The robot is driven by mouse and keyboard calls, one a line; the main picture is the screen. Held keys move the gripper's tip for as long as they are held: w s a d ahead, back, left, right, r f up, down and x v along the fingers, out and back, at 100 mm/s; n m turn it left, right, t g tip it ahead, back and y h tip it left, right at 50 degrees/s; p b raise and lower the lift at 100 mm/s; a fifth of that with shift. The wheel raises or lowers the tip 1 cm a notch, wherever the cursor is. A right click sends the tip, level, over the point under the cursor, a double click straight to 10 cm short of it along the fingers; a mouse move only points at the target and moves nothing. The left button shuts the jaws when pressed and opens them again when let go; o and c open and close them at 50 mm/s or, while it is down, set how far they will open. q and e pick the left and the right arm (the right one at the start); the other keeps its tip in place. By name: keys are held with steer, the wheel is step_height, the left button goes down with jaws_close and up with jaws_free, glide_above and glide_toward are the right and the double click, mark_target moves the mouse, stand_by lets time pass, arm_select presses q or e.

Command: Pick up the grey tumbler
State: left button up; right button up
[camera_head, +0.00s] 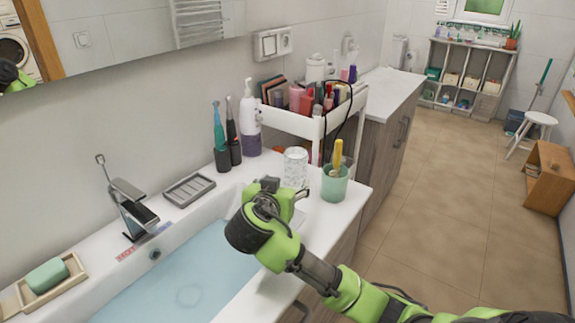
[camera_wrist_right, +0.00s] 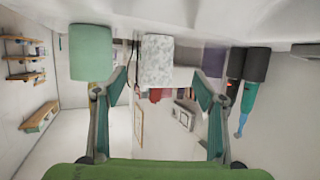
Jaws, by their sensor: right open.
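The grey tumbler (camera_head: 295,167) is speckled grey-white and stands upright on the white counter beside the sink. It also shows upside down in the right wrist view (camera_wrist_right: 157,60), in line with the gap between the fingers. My right gripper (camera_head: 290,193) is in front of the tumbler on the camera side, low over the counter. In the right wrist view its two fingers (camera_wrist_right: 160,88) are spread apart with nothing held between them. The head view hides part of the fingers behind the wrist.
A green cup (camera_head: 334,183) with a yellow-handled item stands close right of the tumbler. Dark toothbrush holders (camera_head: 222,159) and a purple-white pump bottle (camera_head: 250,125) stand behind left. A white cart (camera_head: 310,122) with cosmetics is behind. The filled sink (camera_head: 185,285) lies left of my arm.

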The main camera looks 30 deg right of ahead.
mark_target(294, 172)
steer(key=x, duration=0.7)
steer(key=shift+s+d+r+p, duration=0.15)
steer(key=shift+s+d+p, duration=0.05)
steer(key=shift+d+p, duration=0.1)
steer(key=shift+w+d, duration=0.1)
steer(key=shift+w, duration=0.1)
steer(key=x, duration=0.1)
steer(key=p+x, duration=0.1)
steer(key=shift+w+d+r, duration=0.15)
steer(key=shift+w+d, duration=0.1)
steer(key=shift+d, duration=0.05)
steer(key=shift+x, duration=1.1)
steer(key=shift+w+f, duration=0.15)
steer(key=shift+f, duration=0.1)
steer(key=shift+c, duration=1.1)
arm_select(q)
steer(key=s+r, duration=0.1)
steer(key=s, duration=0.2)
steer(key=shift+r, duration=0.35)
arm_select(e)
steer(key=c, duration=1.2)
